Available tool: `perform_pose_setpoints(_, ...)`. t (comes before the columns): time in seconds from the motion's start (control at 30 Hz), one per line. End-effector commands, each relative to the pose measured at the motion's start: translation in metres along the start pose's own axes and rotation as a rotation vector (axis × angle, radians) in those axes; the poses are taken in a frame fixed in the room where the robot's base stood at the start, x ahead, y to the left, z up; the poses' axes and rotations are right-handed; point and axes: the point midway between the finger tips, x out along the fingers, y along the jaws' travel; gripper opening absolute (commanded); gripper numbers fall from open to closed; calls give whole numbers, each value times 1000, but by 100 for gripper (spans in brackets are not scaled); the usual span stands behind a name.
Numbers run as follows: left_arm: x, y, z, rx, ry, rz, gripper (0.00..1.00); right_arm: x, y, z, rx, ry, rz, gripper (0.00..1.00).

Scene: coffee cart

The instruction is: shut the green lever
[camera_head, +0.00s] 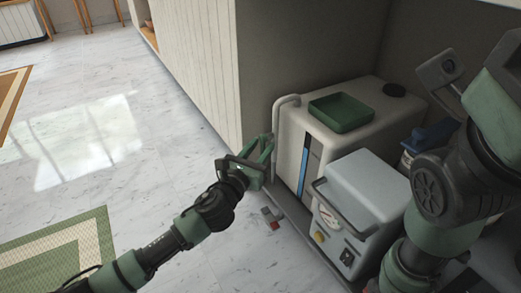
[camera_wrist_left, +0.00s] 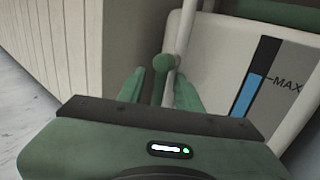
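The green lever (camera_wrist_left: 164,66) has a round knob. It stands beside a pale pipe (camera_wrist_left: 187,35) at the left side of a white water tank (camera_head: 318,135). My left gripper (camera_head: 263,148) is at this pipe in the head view. In the left wrist view the gripper's two green fingers (camera_wrist_left: 160,80) are apart, with the lever's knob and stem between them. I cannot tell whether a finger touches the lever. In the head view the lever is hard to tell from the green fingers. My right arm is at the right; its gripper does not show clearly.
A green tray (camera_head: 341,112) and a dark cap (camera_head: 395,90) are on top of the tank. A grey-blue machine (camera_head: 362,190) with a gauge stands in front. A ribbed white panel (camera_head: 195,60) is left of the tank. The floor at left is open.

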Motion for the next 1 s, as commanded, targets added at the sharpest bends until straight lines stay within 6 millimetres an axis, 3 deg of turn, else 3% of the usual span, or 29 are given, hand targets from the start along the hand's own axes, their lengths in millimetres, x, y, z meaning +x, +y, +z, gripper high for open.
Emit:
perform_pose_setpoints(0.07, 0, 0, 0, -1, 0, 0, 32, 0, 0, 0, 0, 0, 0, 0)
perform_pose_setpoints(0.17, 0, 0, 0, -1, 0, 0, 4, 0, 0, 0, 0, 0, 0, 0)
perform_pose_setpoints(0.2, 0, 0, 0, -1, 0, 0, 0, 0, 0, 0, 0, 0, 0, 0)
perform_pose_setpoints(1.0, 0, 0, 0, -1, -1, 1, 0, 0, 0, 0, 0, -1, 0, 0)
